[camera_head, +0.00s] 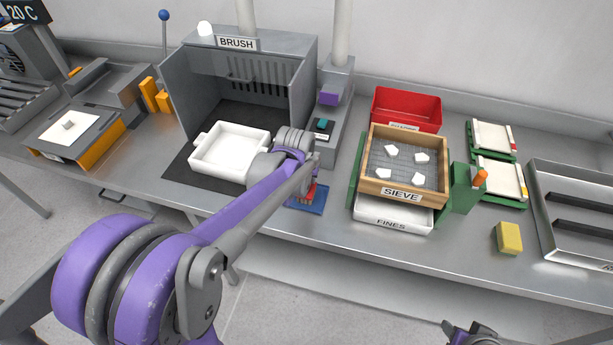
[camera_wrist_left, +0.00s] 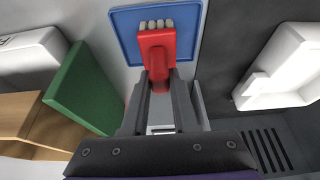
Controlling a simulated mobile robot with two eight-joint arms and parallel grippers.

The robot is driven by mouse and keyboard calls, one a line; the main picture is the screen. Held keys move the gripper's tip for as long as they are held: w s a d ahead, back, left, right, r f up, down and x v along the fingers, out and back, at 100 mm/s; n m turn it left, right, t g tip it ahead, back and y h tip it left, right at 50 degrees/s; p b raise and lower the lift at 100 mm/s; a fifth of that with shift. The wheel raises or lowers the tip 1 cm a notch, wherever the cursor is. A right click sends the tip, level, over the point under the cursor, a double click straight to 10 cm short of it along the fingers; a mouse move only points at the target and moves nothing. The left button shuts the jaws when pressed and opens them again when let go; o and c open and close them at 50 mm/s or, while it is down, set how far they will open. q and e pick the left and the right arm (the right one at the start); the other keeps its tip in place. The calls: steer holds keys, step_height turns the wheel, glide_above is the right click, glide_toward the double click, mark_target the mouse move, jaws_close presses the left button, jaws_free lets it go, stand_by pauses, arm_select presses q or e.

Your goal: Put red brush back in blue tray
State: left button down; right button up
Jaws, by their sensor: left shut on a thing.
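The red brush (camera_wrist_left: 157,42) is between the fingers of my left gripper (camera_wrist_left: 159,84) in the left wrist view, with its pale bristles showing at the far end. The blue tray (camera_wrist_left: 125,28) lies behind the brush in that view, and the bristle end overlaps it. In the head view the blue tray (camera_head: 308,207) is on the bench, with a bit of the red brush (camera_head: 310,190) over it. My left arm hides most of the brush and the gripper there. I cannot tell whether the brush touches the tray. My right gripper (camera_head: 470,333) is partly in view at the bottom edge.
The white box (camera_head: 229,160) on a dark mat, in the BRUSH hood (camera_head: 240,58), stands left of the tray. The wooden sieve (camera_head: 401,190) with white pieces, over the FINES drawer (camera_head: 391,219), stands to the right. A yellow block (camera_head: 509,238) lies farther right.

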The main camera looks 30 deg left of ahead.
arm_select(q)
steer(key=c, duration=0.7)
jaws_free()
steer(key=shift+f, duration=0.1)
steer(key=shift+r, duration=0.3)
steer(key=p+v, duration=0.1)
steer(key=v, duration=1)
steer(key=s+d+f+m, duration=0.1)
steer(key=s+d+f, duration=0.1)
steer(key=s, duration=0.3)
steer(key=s+d+f+m+t, duration=0.1)
steer(key=s+d+f, duration=0.2)
steer(key=s+d, duration=0.1)
steer(key=s+d+f+h, duration=0.1)
steer(key=s+d+f, duration=0.1)
steer(key=s, duration=0.4)
steer(key=shift+s+d+f+m, duration=0.1)
steer(key=shift+d+f+m, duration=0.1)
steer(key=shift+d, duration=0.1)
steer(key=shift+s+d+f+m, duration=0.1)
steer(key=shift+s+d+m, duration=0.1)
steer(key=shift+d, duration=0.15)
